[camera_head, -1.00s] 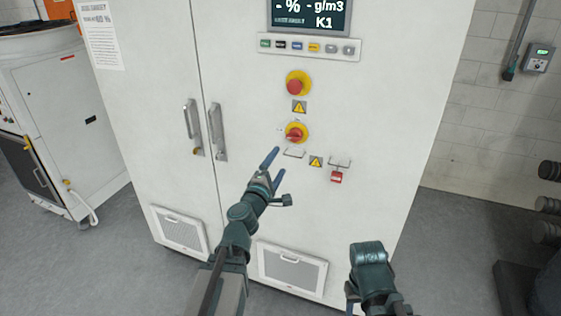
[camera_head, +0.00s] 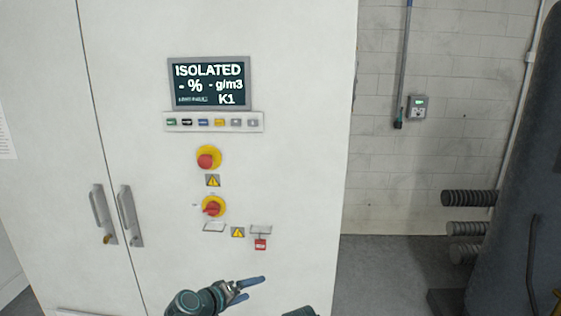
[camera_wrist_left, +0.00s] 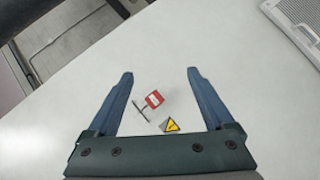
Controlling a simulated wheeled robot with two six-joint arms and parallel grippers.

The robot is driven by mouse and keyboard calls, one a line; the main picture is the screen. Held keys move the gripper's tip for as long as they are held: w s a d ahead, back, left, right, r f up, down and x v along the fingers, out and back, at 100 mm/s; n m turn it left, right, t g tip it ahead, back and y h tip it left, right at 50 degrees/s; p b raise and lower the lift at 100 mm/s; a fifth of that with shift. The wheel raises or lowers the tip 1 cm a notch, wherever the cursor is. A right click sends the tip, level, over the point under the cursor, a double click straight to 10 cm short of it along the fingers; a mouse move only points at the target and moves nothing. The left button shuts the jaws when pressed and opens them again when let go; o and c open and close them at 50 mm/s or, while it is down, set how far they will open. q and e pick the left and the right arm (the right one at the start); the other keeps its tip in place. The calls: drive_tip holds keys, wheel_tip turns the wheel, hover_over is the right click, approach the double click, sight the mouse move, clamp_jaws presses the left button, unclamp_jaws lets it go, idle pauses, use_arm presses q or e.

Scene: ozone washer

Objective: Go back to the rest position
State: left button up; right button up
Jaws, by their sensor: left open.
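My left gripper (camera_head: 250,287) is low in front of the white cabinet (camera_head: 300,120), its blue fingers pointing right. In the left wrist view its two fingers (camera_wrist_left: 160,85) stand wide apart with nothing between them but the cabinet surface beyond. The red switch on a yellow plate (camera_head: 213,207) and the red push button (camera_head: 207,158) sit above the gripper, apart from it.
The display (camera_head: 210,82) reads "ISOLATED", above a button strip (camera_head: 213,122). Two door handles (camera_head: 131,215) stick out at left. At right are a wall box (camera_head: 417,107), dark ribbed cylinders (camera_head: 469,198) and a large dark body (camera_head: 515,190). Grey floor (camera_head: 390,275) is open between.

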use_arm(q)
drive_tip(key=s+a+f+m+g+y, duration=0.3)
drive_tip(key=s+a+f+g+y, duration=0.15)
drive_tip(key=s+f, duration=0.2)
drive_tip(key=s+a+f+m+g+y, duration=0.2)
drive_tip(key=s+a+f+g+y, duration=0.1)
drive_tip(key=s+f+g, duration=0.3)
drive_tip(key=s+d+m+y, duration=0.1)
drive_tip(key=s+d+m, duration=0.3)
drive_tip(key=d, duration=0.6)
drive_tip(key=s, duration=0.2)
drive_tip(key=shift+s+d+r+y, duration=0.2)
drive_tip(key=shift+s+d+y, duration=0.15)
drive_tip(key=shift+d, duration=0.05)
